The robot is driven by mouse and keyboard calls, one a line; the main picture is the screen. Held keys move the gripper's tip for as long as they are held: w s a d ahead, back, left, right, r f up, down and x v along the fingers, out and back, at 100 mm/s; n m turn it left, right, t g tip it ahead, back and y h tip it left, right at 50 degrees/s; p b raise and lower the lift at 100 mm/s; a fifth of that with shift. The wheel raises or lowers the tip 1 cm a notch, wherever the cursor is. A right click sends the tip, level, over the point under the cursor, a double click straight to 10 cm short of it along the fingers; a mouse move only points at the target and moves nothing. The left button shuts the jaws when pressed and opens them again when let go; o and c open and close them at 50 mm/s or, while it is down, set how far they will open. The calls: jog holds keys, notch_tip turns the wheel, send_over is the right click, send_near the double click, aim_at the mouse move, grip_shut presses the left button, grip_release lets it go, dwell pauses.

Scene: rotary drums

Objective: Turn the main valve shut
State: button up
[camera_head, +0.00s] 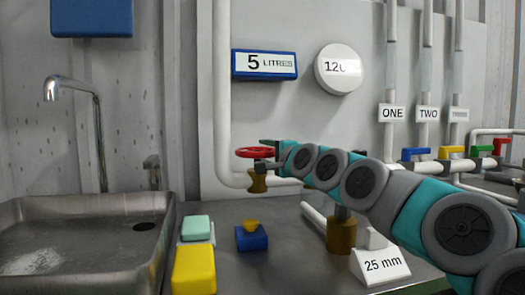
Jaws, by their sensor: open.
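A red round handwheel (252,153), which looks like the main valve, sits on a brass valve body (257,182) at the low bend of the white pipe. My gripper (268,151) is at the right side of this wheel, at the end of my teal and grey arm. It is open. Its fingers are small and dark here, and the wheel's right edge overlaps them. I cannot tell whether they touch the rim. How far the valve is turned does not show.
A metal sink (130,203) with a tap (95,120) is at the left. A "25 mm" sign (380,267) is below my arm. Blue, yellow, green and red valve handles (451,151) line the right.

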jog(key=shift+x, duration=0.9)
grip_shut()
